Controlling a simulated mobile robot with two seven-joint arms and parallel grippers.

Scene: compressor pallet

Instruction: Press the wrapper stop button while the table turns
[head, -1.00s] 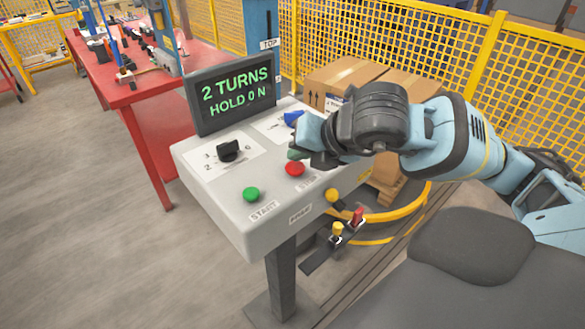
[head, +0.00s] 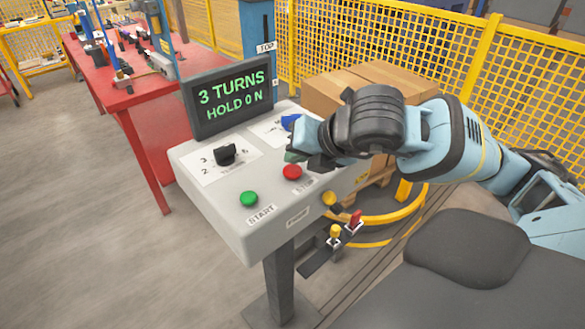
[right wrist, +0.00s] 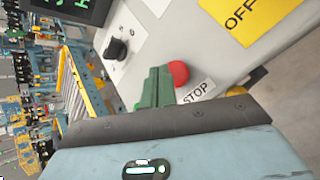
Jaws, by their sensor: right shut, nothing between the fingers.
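The red stop button (head: 292,172) sits on the sloped grey control panel (head: 240,229), beside a STOP label. In the right wrist view the red stop button (right wrist: 178,73) stands right beside my fingertips. My right gripper (head: 296,156) is shut and empty, just behind the button in the head view; its green fingers (right wrist: 157,85) show in the wrist view. I cannot tell whether they touch the button. The screen (head: 230,97) reads 3 TURNS, HOLD 0 N. Boxes on the turntable (head: 333,92) stand behind my right arm. My left gripper is not in view.
The panel also carries a green start button (head: 249,198), a black selector knob (head: 225,153), a blue knob (head: 291,121) and a yellow button (head: 328,198). Yellow mesh fencing (head: 400,50) runs behind. A red table (head: 130,95) stands at the left; the floor before it is clear.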

